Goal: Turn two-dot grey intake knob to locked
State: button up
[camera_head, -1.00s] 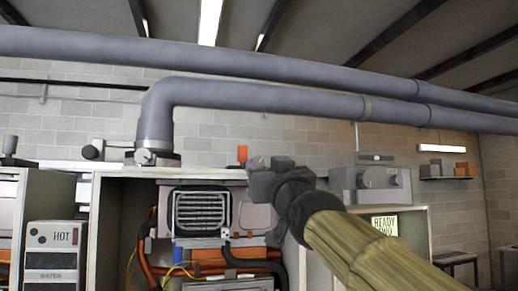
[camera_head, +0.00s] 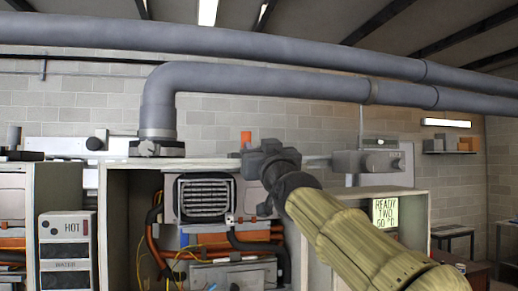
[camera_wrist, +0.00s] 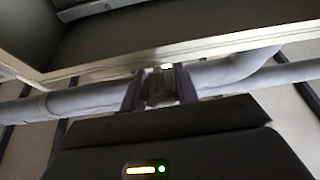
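My gripper (camera_head: 262,160) is a dark grey block at the top edge of the middle heater cabinet, just right of an orange part (camera_head: 246,138). In the wrist view its two fingers (camera_wrist: 160,88) stand apart. A dark grey block, perhaps a knob (camera_wrist: 159,90), shows between them with little gap on either side. I cannot tell whether the fingers touch it. No dot marks can be made out. A grey box with a round knob (camera_head: 378,162) sits above the right cabinet. A black round knob (camera_head: 96,143) is at the far left unit.
Thick grey pipes (camera_head: 262,82) run above, one bending down to the middle cabinet. The open middle cabinet (camera_head: 118,215) holds a vent grille (camera_head: 206,199), hoses and wires. A right-hand display (camera_head: 385,213) reads READY TWO 50 °C. A HOT WATER panel (camera_head: 68,250) is at left.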

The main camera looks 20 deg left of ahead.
jog(key=c, duration=0.5)
jog(key=shift+r+m+t+p, duration=0.3)
jog(key=shift+m+p, duration=0.4)
jog(key=shift+p, duration=0.35)
jog(key=m+h+p, duration=0.1)
jog(key=m+p, duration=0.1)
jog(key=m, duration=0.1)
jog(key=shift+d+f+t+h, duration=0.15)
jog(key=shift+f+t+h, duration=0.05)
jog(key=shift+t+h, duration=0.2)
jog(key=o, duration=1)
jog(key=shift+w, duration=0.1)
jog(key=shift+f, duration=0.1)
